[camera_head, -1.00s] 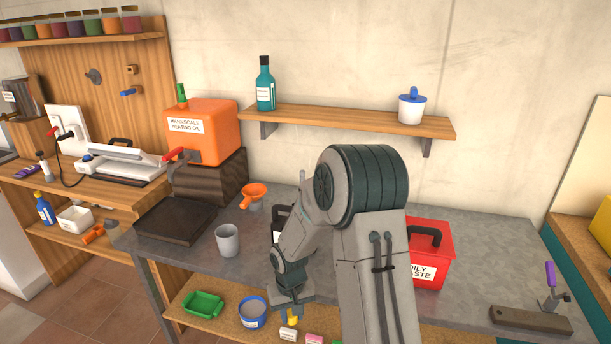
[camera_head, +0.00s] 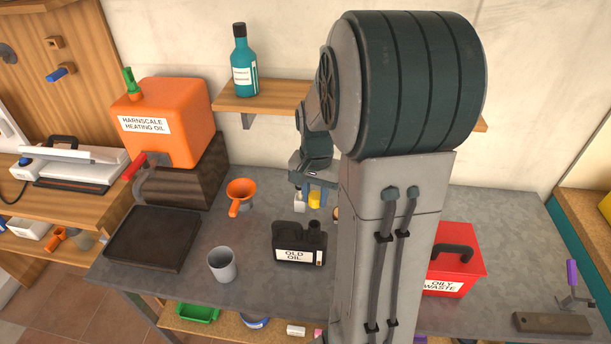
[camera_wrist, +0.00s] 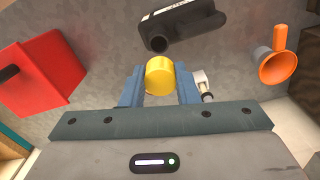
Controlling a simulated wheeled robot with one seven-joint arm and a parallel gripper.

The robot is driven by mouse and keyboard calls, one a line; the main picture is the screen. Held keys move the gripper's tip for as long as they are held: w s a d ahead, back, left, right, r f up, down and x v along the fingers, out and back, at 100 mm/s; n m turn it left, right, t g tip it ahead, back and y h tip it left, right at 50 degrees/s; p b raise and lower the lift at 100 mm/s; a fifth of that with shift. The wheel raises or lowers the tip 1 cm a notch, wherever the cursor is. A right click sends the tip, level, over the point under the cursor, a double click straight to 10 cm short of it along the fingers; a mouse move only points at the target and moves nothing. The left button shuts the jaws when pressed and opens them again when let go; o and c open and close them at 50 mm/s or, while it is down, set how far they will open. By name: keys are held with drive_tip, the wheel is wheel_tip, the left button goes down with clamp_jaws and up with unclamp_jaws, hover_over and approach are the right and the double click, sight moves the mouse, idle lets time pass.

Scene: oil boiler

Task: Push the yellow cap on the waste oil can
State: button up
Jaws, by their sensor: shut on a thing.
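The yellow cap (camera_wrist: 160,77) is between the two blue fingers of my gripper (camera_wrist: 160,88) in the wrist view, and the gripper is shut on it. In the head view the cap (camera_head: 315,199) shows small below my gripper (camera_head: 317,190), behind the can. The waste oil can, black and labelled "OLD OIL" (camera_head: 296,245), stands upright on the grey workbench. Its open dark neck faces the camera in the wrist view (camera_wrist: 157,44), just beyond the cap. Cap and neck are apart. My arm hides part of the bench right of the can.
A grey cup (camera_head: 222,266) and an orange funnel (camera_head: 240,192) stand left of the can. A red "OILY WASTE" box (camera_head: 455,272) is to the right. A black tray (camera_head: 150,238) lies at left. A small white-bodied object (camera_wrist: 203,82) is beside one finger.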

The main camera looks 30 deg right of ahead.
drive_tip(key=shift+s+f+b, duration=0.15)
drive_tip(key=shift+f+b, duration=0.15)
drive_tip(key=shift+f, duration=0.1)
drive_tip(key=shift+f+b, duration=2.05)
drive_tip(key=shift+f, duration=0.75)
drive_tip(key=shift+s+a, duration=0.1)
drive_tip(key=shift+f+b, duration=0.15)
drive_tip(key=shift+b, duration=0.15)
drive_tip(key=o, duration=1.5)
